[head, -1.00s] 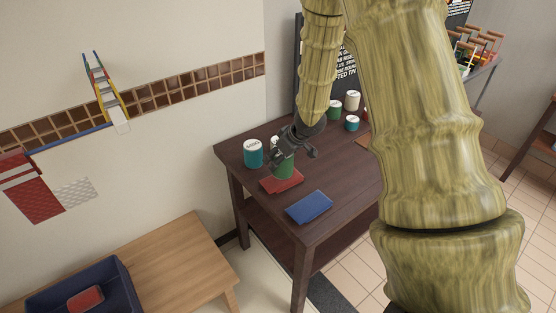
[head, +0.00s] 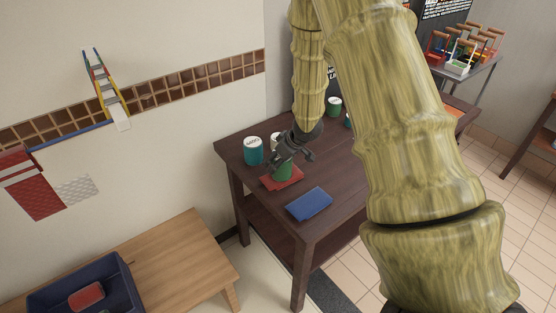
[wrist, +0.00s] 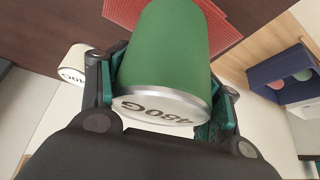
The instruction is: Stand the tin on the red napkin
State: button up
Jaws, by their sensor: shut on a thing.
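A green tin (head: 283,172) is in my gripper (head: 290,160), over the red napkin (head: 271,183) on the dark wooden table (head: 262,205). In the wrist view the green tin (wrist: 170,50) sits between both fingers, its pale end marked 480G towards the camera. The red napkin (wrist: 215,20) shows beyond it in that view. The tin looks roughly upright. I cannot tell whether its far end touches the napkin, as that end is hidden.
A blue napkin (head: 309,204) lies in front. Another green tin (head: 334,107) stands farther back. My arm hides the table's right part.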

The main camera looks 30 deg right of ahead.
jog(key=o, duration=1.4)
jog(key=shift+f, duration=0.1)
jog(key=p+v, duration=0.1)
jog(key=v, duration=1.1)
